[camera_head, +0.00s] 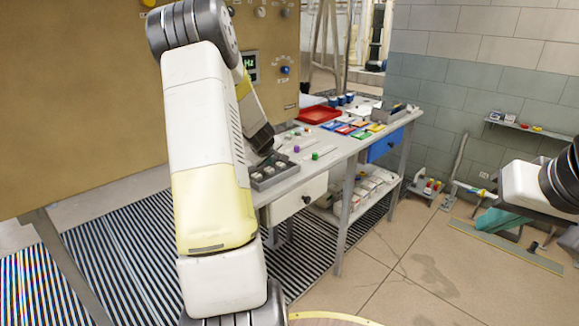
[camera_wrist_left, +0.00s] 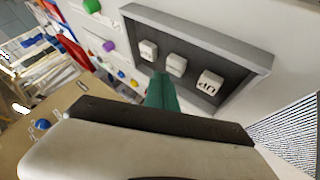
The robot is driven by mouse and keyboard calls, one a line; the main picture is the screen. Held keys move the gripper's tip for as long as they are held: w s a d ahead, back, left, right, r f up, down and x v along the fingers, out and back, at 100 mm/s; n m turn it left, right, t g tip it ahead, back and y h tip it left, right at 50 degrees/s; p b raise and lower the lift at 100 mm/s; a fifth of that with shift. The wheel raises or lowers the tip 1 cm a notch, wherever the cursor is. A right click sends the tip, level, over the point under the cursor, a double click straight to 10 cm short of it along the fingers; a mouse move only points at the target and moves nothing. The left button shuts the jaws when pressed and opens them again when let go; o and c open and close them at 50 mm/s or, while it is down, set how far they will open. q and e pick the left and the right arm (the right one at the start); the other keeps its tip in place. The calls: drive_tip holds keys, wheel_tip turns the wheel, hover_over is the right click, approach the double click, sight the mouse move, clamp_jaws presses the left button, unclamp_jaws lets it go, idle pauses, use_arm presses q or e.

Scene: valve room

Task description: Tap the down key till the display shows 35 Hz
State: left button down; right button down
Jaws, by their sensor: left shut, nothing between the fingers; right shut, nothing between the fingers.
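The key box (camera_head: 283,174) is a grey tray with white keys on the table, partly behind my left arm. In the left wrist view its frame (camera_wrist_left: 190,25) holds three white keys: one reads UP (camera_wrist_left: 209,83), and the middle key (camera_wrist_left: 176,65) and far key (camera_wrist_left: 149,50) have marks I cannot read. My left gripper (camera_wrist_left: 158,78) is shut and empty, its teal fingertips beside the middle and far keys; contact cannot be told. The display (camera_head: 250,66) shows green Hz; its number is hidden by my arm.
The table carries a red tray (camera_head: 319,114), coloured cards (camera_head: 352,127), blue cups and small coloured knobs behind the key box. A blue drawer (camera_head: 384,145) is under its right end. A wall panel stands at left. The tiled floor at front right is mostly clear.

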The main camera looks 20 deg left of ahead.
sight(269, 170)
use_arm(q)
drive_tip(key=shift+f, duration=0.1)
idle(0.7)
drive_tip(key=shift+f, duration=0.35)
drive_tip(key=shift+f, duration=0.45)
idle(0.8)
drive_tip(key=shift+r, duration=0.9)
drive_tip(key=shift+r, duration=0.1)
drive_tip(key=shift+r, duration=2.4)
